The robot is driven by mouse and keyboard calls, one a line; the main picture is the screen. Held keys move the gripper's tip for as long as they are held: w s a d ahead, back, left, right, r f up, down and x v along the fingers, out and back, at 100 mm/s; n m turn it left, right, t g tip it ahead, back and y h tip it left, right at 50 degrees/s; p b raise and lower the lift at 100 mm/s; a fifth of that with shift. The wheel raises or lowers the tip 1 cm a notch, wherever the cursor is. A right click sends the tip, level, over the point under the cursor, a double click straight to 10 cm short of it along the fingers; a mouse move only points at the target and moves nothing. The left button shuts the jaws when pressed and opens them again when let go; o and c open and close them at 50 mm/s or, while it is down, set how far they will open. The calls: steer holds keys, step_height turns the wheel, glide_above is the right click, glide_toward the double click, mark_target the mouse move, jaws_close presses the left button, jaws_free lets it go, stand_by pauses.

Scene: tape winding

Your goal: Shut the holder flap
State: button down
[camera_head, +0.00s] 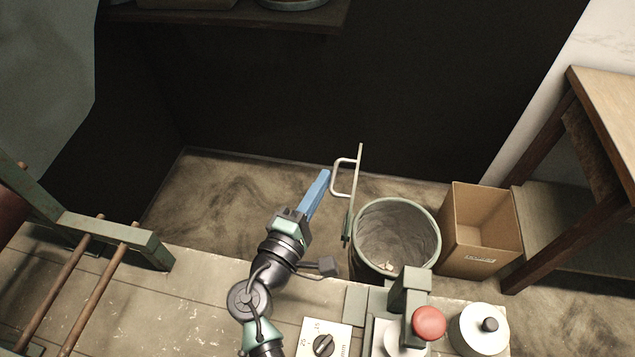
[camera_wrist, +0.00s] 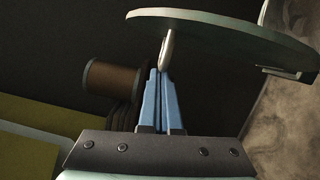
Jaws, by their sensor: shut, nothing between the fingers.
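The holder flap (camera_head: 356,190) is a thin plate seen nearly edge-on in the head view. It stands out from the work surface with a pale bar handle (camera_head: 333,180) on its left side. In the wrist view the flap (camera_wrist: 225,29) is a broad pale green plate across the top, with the handle's end (camera_wrist: 167,48) pointing at my fingers. My gripper (camera_head: 325,173) has blue fingers, shut and empty, just left of the handle. In the wrist view the fingertips (camera_wrist: 161,72) are right at the handle; I cannot tell whether they touch it.
A round bin (camera_head: 434,232) and a cardboard box (camera_head: 480,250) stand on the floor to the right. A red button (camera_head: 429,323) and a dial panel (camera_head: 322,343) are on the bench (camera_head: 205,300). A wooden-rod rack (camera_head: 155,250) is at left. A brown spool (camera_wrist: 112,77) shows in the wrist view.

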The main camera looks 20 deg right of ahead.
steer(key=s+d+m, duration=0.3)
steer(key=s+d, duration=0.2)
steer(key=d, duration=0.3)
steer(key=shift+s+d+r+m+g+y, duration=0.2)
steer(key=shift+s+m+g+y, duration=0.1)
steer(key=shift+m, duration=0.1)
stand_by(0.5)
steer(key=s+a+r+p, duration=0.2)
steer(key=s+a+r, duration=0.4)
steer(key=s, duration=0.1)
steer(key=shift+a+r, duration=0.25)
steer(key=shift+s, duration=0.1)
